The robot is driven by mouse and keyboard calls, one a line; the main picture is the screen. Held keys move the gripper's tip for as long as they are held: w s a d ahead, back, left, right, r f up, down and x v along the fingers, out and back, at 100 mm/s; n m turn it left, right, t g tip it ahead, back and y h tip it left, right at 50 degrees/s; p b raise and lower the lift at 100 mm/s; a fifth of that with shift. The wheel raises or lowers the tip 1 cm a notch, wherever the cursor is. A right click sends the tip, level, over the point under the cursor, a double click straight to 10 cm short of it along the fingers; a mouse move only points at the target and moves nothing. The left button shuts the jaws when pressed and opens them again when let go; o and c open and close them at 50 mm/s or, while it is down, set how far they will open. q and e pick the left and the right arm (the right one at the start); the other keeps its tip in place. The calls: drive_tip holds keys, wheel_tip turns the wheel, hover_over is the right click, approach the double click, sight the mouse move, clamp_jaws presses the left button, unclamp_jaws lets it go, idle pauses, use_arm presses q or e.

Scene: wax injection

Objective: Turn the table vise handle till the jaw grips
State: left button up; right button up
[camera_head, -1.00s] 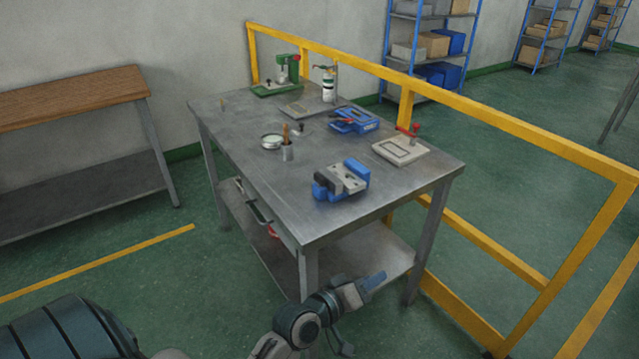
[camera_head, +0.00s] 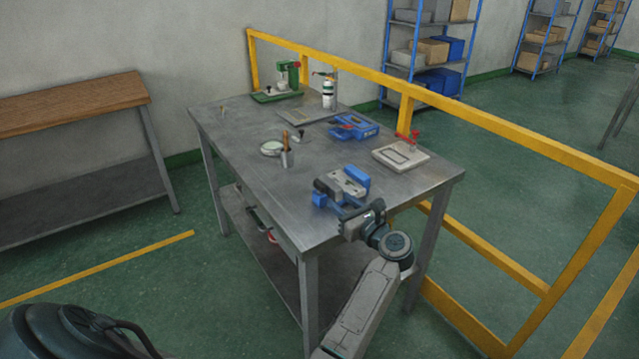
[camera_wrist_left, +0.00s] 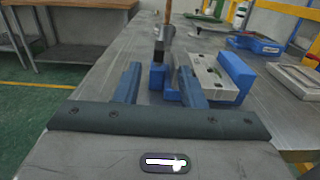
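The blue-and-grey table vise (camera_head: 347,184) sits near the front right corner of the metal table. A dark upright part stands at its left end beside a blue block; I cannot tell for sure which part is the handle. My left gripper (camera_head: 348,210) is just in front of the vise, over the table's front edge, and partly overlaps its near end. In the left wrist view, the two fingers of the left gripper (camera_wrist_left: 160,75) are apart with nothing held. The vise (camera_wrist_left: 208,80) shows beyond them, its dark part seen between the fingertips. The right gripper is not in view.
A yellow rail (camera_head: 500,118) runs behind the table.

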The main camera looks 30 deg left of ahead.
sight(321, 184)
use_arm(q)
drive_tip(key=p+x, duration=0.3)
drive_tip(key=x, duration=0.6)
drive_tip(key=shift+a+r, duration=0.15)
drive_tip(key=shift+a, duration=0.15)
drive_tip(key=shift+w+a, duration=0.25)
drive_tip(key=shift+a, duration=0.2)
clamp_jaws()
